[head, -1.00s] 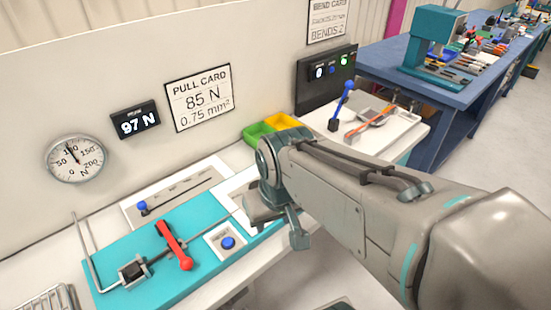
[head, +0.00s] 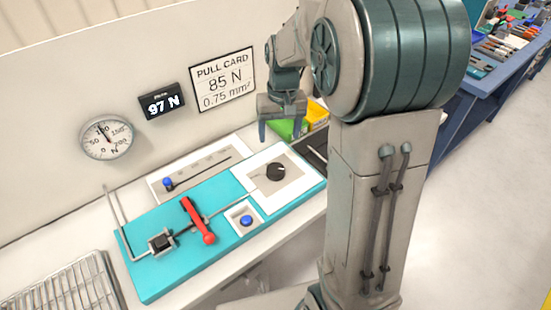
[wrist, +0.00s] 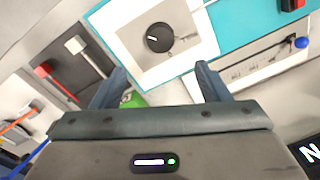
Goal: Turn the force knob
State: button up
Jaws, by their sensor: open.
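The force knob is a round black knob (head: 276,171) on a white square plate at the right end of the teal board (head: 215,252). In the wrist view the knob (wrist: 159,38) lies beyond my fingertips, with a white pointer mark on it. My gripper (head: 284,134) is open and empty, its fingers pointing down, above and behind the knob and apart from it. In the wrist view my gripper (wrist: 162,80) shows both fingers spread wide. The display (head: 162,102) reads 97 N. The pull card (head: 222,79) reads 85 N, 0.75 mm².
A dial gauge (head: 107,138) hangs on the wall. A red lever (head: 197,219), a blue button (head: 246,220) and a blue-knobbed slider (head: 168,184) stand around the board. Green and yellow bins (head: 288,127) sit behind my gripper. A wire rack (head: 65,286) is at lower left.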

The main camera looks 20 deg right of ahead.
aim_at(276, 169)
jog(key=f, duration=0.4)
jog(key=f+p, duration=0.1)
jog(key=f, duration=0.8)
jog(key=shift+w+a+f, duration=0.1)
jog(key=shift+a+f, duration=0.25)
jog(key=shift+f, duration=0.05)
jog(key=c, duration=1)
